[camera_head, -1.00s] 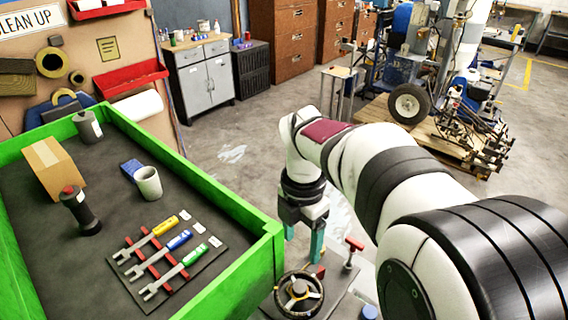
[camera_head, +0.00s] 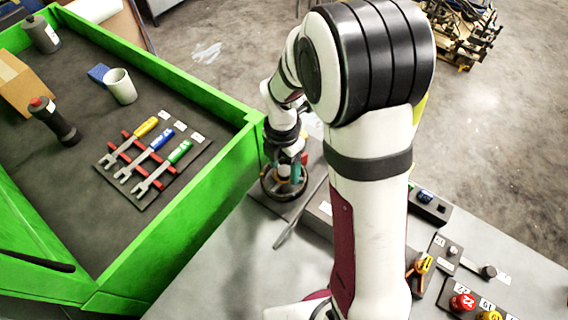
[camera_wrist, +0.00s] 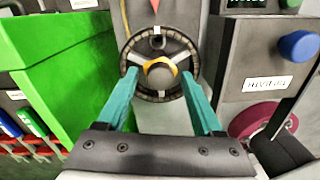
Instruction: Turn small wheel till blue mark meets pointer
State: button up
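A dark spoked wheel (camera_wrist: 160,96) with a yellow-orange piece by its hub lies at the middle of the wrist view. In the head view the wheel (camera_head: 268,191) is by the green bin's right corner, partly covered by my gripper. My gripper (camera_wrist: 160,76) is open, its two teal fingers apart on either side of the wheel's lower half, with the hub between the tips. I cannot tell whether the fingers touch the rim. A small red piece (camera_wrist: 155,5) shows beyond the wheel's top; I cannot tell if it is the pointer. I cannot make out a blue mark.
The green-walled bin (camera_head: 190,230) stands close on the left. A grey box with a blue knob (camera_wrist: 298,45) and a maroon wheel (camera_wrist: 246,121) are on the right. Buttons and a red knob (camera_head: 462,302) sit on the bench at lower right.

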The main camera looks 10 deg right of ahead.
grip_shut()
